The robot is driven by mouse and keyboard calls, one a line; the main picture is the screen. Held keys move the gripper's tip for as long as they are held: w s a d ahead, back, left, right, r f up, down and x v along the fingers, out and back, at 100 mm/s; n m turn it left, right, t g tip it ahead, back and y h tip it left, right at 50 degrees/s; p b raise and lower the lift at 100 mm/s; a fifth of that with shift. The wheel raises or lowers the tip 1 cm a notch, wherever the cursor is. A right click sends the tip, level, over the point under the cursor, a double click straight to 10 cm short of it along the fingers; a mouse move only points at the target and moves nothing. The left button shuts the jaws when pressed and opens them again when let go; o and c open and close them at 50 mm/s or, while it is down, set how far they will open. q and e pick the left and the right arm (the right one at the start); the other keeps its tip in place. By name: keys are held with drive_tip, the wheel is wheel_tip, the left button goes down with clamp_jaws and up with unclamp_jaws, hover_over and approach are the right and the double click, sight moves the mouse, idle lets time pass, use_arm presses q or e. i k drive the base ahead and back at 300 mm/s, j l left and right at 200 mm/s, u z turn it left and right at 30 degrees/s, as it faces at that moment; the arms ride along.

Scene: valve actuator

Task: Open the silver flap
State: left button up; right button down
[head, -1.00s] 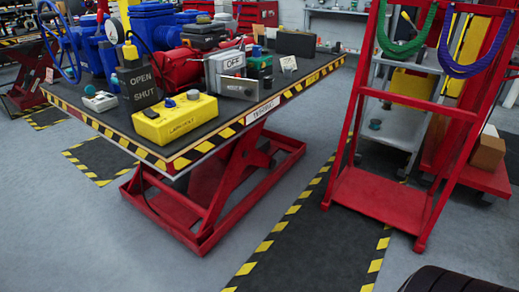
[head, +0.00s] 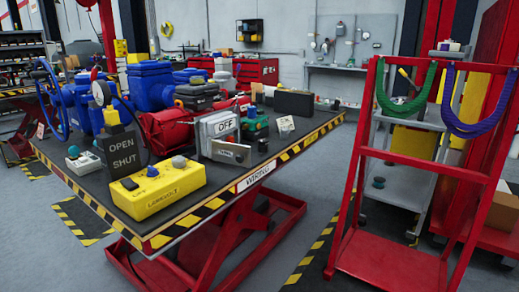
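On the lift table (head: 70,180) with yellow-black edging, a grey-white box (head: 209,131) carries an "OFF" sign. A small silver panel (head: 229,153) with dark lettering sits low at its front, facing the table's near edge. It looks upright and closed against the box, but it is too small to see a hinge. I cannot tell for sure that this panel is the silver flap. Neither of my grippers shows in the head view.
A yellow box (head: 158,192) with knobs and a dark "OPEN SHUT" sign (head: 118,151) stand left of the panel. A green device (head: 255,125) is to its right. A red frame with ropes (head: 400,210) stands right of the table. Grey floor lies between them.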

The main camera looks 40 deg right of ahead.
sight(236, 154)
drive_tip(key=i+l, duration=0.2)
drive_tip(key=l, duration=0.2)
drive_tip(key=i+l, duration=0.15)
drive_tip(key=l, duration=0.25)
drive_tip(key=i+l, duration=0.2)
drive_tip(key=l, duration=0.2)
drive_tip(key=i+l, duration=0.15)
drive_tip(key=l, duration=0.25)
drive_tip(key=z, duration=0.05)
